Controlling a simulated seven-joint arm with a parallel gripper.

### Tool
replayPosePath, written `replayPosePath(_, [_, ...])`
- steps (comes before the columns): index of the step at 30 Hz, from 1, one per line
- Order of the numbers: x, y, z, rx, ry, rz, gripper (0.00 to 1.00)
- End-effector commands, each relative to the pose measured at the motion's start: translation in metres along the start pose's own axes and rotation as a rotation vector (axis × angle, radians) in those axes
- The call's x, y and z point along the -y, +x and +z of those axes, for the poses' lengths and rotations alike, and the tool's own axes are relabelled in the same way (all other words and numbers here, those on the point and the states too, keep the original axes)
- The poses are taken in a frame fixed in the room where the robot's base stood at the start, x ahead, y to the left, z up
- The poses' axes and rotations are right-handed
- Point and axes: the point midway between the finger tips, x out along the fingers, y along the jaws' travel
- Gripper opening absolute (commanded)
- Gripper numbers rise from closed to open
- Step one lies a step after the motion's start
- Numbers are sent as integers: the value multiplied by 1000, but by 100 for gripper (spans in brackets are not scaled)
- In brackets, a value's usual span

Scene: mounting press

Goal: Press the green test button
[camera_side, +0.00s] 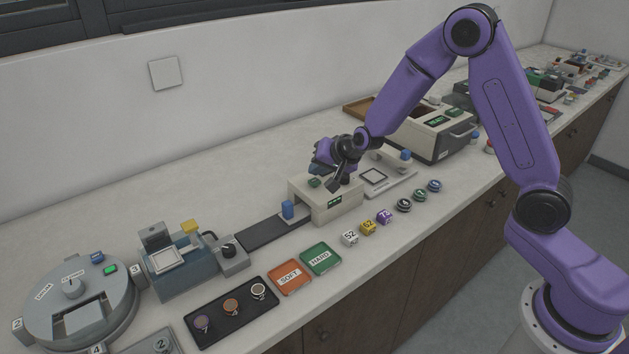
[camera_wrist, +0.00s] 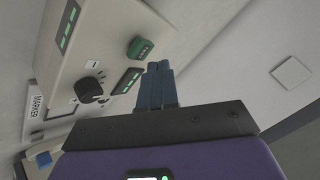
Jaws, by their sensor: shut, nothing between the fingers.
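The green button (camera_side: 314,183) sits on top of a beige box-shaped unit (camera_side: 339,209) in the middle of the bench. It also shows in the wrist view (camera_wrist: 140,47) as a raised green block with small lettering. My gripper (camera_side: 316,169) is over this unit in the side view, close to the button. In the wrist view my gripper's blue fingers (camera_wrist: 158,66) are together and empty. Their tips appear just beside the button, to its lower right, with a small gap in the picture. I cannot tell the exact height above it.
In the wrist view a black knob (camera_wrist: 90,89) and green displays (camera_wrist: 127,80) are near the button. A blue block (camera_side: 288,209) stands left of the unit. A larger instrument (camera_side: 428,133) stands behind right.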

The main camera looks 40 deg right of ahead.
Motion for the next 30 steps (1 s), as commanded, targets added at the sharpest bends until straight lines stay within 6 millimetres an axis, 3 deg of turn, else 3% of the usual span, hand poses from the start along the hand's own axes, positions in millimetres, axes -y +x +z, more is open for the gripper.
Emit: replayPosePath(30, [-4,6,4,0,0,0,0])
